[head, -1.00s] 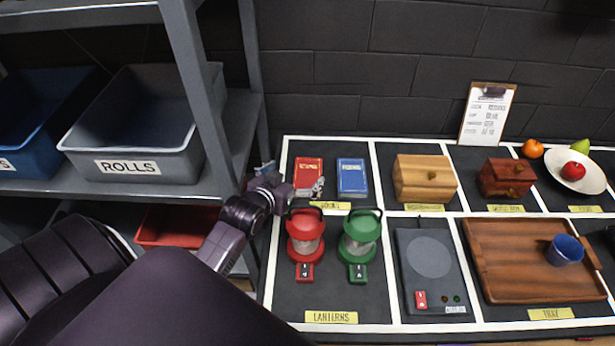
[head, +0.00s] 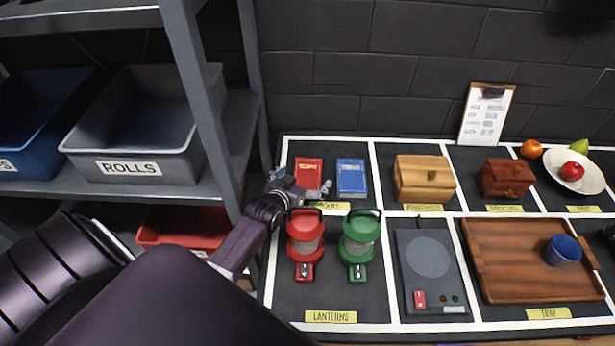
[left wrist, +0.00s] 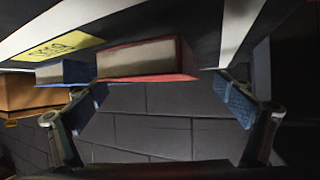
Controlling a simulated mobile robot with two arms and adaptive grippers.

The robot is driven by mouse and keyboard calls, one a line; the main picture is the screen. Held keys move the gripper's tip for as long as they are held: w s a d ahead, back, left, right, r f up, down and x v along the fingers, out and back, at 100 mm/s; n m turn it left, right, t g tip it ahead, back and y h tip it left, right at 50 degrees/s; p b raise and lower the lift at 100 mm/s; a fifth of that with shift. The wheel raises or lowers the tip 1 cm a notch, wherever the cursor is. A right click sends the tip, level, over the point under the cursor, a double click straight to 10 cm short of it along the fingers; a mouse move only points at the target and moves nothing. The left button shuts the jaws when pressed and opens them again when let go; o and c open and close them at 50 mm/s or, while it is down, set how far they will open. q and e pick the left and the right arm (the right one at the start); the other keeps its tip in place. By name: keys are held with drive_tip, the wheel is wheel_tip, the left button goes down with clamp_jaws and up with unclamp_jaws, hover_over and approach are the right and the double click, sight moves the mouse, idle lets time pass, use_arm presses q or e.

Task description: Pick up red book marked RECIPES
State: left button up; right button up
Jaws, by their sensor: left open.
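The red book (head: 308,168) lies flat at the back left of the table, in the section whose yellow label is partly covered by my gripper. My left gripper (head: 304,184) is open at the near side of the red book, with its fingers spread to left and right. In the left wrist view the red book (left wrist: 145,60) shows edge-on, in the gap between the open fingers (left wrist: 160,108). It is not clamped, and I see no contact. A blue book (head: 352,177) lies to its right and shows beside it in the left wrist view (left wrist: 65,72).
A red lantern (head: 305,236) and a green lantern (head: 359,239) stand close in front of the books. A grey shelf post (head: 208,110) rises on the left near my arm. A wooden box (head: 424,181) stands right of the blue book.

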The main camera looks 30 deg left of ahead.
use_arm(q)
drive_tip(key=shift+w+f, duration=0.15)
drive_tip(key=shift+w, duration=0.1)
drive_tip(key=c, duration=1.5)
